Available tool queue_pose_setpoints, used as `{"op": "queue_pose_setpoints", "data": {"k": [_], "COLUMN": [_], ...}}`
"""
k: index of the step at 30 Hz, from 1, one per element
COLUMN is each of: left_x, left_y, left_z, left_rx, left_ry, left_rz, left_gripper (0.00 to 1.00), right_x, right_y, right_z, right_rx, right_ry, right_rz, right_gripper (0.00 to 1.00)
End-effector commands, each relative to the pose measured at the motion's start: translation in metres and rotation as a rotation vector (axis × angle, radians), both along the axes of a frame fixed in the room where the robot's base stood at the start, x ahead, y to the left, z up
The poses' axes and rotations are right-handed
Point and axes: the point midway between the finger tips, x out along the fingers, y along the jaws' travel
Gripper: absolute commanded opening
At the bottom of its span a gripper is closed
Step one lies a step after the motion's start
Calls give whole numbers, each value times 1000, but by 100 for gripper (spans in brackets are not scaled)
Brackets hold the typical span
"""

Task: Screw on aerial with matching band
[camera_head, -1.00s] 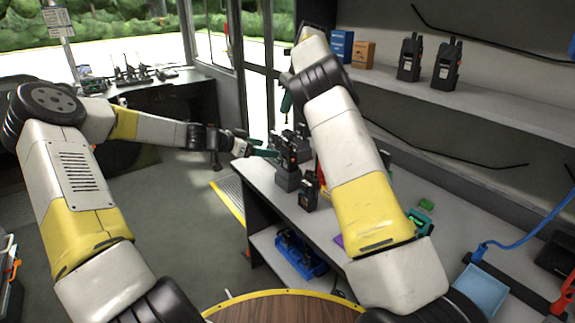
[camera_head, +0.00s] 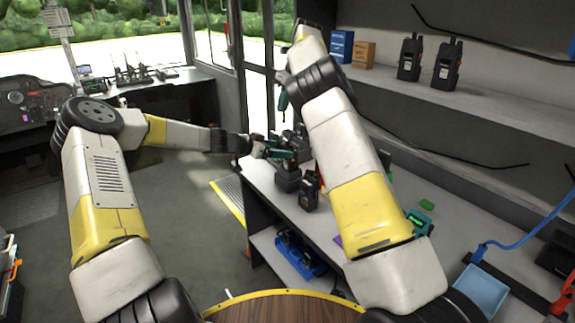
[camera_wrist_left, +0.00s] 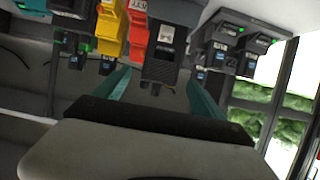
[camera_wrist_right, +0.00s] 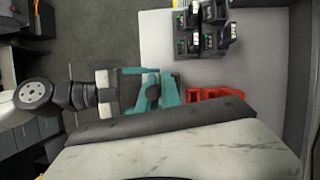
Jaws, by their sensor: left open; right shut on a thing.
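My right gripper (camera_head: 284,102) points down above that spot. In the right wrist view its teal fingers (camera_wrist_right: 153,90) are closed together on a small thing, mostly hidden. No aerial or coloured band can be clearly made out there.
Another handset (camera_head: 309,192) stands on the bench nearby. Yellow (camera_wrist_left: 108,25) and red (camera_wrist_left: 138,28) handsets stand beside the dark one. A red object (camera_wrist_right: 215,94) lies near my right gripper. Two radios (camera_head: 410,58) stand on the shelf. A blue tray (camera_head: 480,290) is at lower right.

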Motion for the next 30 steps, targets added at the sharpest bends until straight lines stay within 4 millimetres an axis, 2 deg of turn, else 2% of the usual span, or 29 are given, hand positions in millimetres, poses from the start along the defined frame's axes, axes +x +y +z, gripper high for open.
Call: {"op": "queue_pose_setpoints", "data": {"k": [3, 9, 21, 30], "left_x": [11, 22, 25, 25], "left_y": [-16, -31, -34, -34], "left_z": [-8, -16, -18, -18], "left_rx": [1, 1, 1, 1], "left_ry": [0, 0, 0, 0], "left_rz": [-1, 1, 1, 1], "left_gripper": [80, 80, 80, 21], "right_x": [0, 0, 0, 0], "right_y": [0, 0, 0, 0], "right_z": [0, 0, 0, 0], "right_rx": [0, 0, 0, 0], "right_ry": [0, 0, 0, 0], "right_rz": [0, 0, 0, 0], "right_gripper": [0, 0, 0, 0]}}
